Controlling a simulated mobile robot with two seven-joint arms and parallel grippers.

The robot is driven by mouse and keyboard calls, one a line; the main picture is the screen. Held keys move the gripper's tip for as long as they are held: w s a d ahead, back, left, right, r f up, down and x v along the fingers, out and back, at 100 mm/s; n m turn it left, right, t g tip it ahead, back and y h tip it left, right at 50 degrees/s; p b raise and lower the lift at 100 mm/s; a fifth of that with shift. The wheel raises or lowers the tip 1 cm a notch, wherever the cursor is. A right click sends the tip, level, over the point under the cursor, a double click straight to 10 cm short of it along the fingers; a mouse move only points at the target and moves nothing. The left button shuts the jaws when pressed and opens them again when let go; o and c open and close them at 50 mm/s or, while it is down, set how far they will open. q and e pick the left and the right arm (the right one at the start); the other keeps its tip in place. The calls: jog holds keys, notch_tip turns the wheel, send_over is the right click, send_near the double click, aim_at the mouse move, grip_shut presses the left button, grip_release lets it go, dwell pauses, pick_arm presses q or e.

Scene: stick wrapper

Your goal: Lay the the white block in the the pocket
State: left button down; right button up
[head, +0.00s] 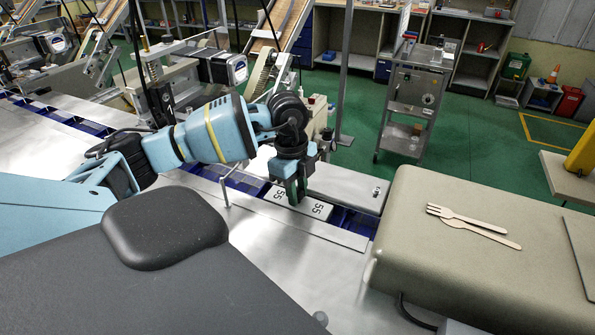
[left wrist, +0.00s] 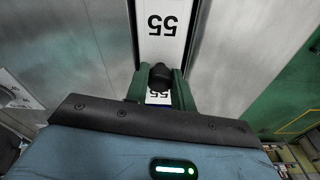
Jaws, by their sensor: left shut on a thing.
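The white block (head: 318,209) is long and flat, with "55" printed on either side of my left gripper (head: 293,199). The gripper points down and is shut on the block near its middle. The block lies along the line of a blue-walled channel, whose pocket shows blue beside the block's right end (head: 354,222). I cannot tell whether the block rests on the pocket floor or hangs slightly above it. In the left wrist view the block (left wrist: 162,45) runs between the green fingers (left wrist: 157,85). The fingers hide its middle. My right gripper is not in view.
Metal plates flank the channel, with bare steel (head: 290,260) in front. A metal post (head: 345,70) and a steel cart (head: 412,95) stand behind.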

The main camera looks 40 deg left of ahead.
pick_arm(q)
jog(key=c, duration=1.1)
grip_release()
jog(key=shift+s, duration=0.1)
jog(key=r, duration=0.5)
jog(key=a+r, duration=0.1)
jog(key=r, duration=0.1)
jog(key=shift+r, duration=0.4)
jog(key=shift+s+d+f, duration=0.1)
jog(key=shift+s, duration=0.05)
